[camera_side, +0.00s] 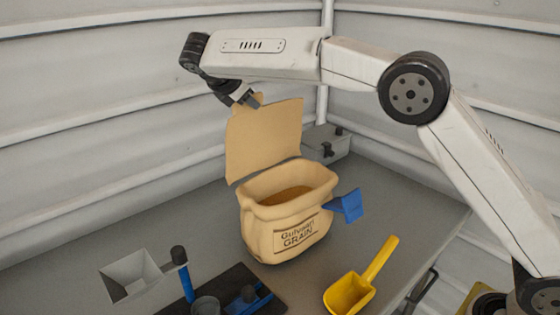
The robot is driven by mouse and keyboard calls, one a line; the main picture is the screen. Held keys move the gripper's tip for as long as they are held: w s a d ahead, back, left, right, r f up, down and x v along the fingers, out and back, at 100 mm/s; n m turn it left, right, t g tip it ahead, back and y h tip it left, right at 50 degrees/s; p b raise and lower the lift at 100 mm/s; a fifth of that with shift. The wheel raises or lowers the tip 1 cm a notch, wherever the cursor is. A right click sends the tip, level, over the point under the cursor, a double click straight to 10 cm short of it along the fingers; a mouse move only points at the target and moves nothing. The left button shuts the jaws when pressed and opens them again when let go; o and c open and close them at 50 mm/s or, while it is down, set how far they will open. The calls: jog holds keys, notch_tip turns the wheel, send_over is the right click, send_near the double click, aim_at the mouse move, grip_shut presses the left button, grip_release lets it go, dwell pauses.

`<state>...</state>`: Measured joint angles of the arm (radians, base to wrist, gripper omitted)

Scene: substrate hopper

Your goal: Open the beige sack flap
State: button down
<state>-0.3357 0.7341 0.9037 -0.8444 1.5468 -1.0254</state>
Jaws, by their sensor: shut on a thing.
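The beige sack (270,225) stands on the grey table in the middle of the view, with dark lettering on its front. Its mouth is open and brown grain (290,194) shows inside. The beige sack flap (263,140) is raised, standing nearly upright at the back of the mouth. My gripper (250,100) is at the flap's top edge, shut on the flap, with the arm reaching over from the right. The exact contact of the fingers is small and partly hidden.
A blue piece (347,205) juts from the sack's right side. A yellow scoop (350,290) lies at the front right. A grey hopper (130,275) and a dark base with blue parts (248,298) stand front left. A grey box (327,145) sits behind the sack.

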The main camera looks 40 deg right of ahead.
jog(key=shift+w, duration=0.1)
jog(key=c, duration=0.6)
grip_release()
jog(key=shift+a+r, duration=0.1)
jog(key=v, duration=0.7)
jog(key=shift+a+r, duration=0.2)
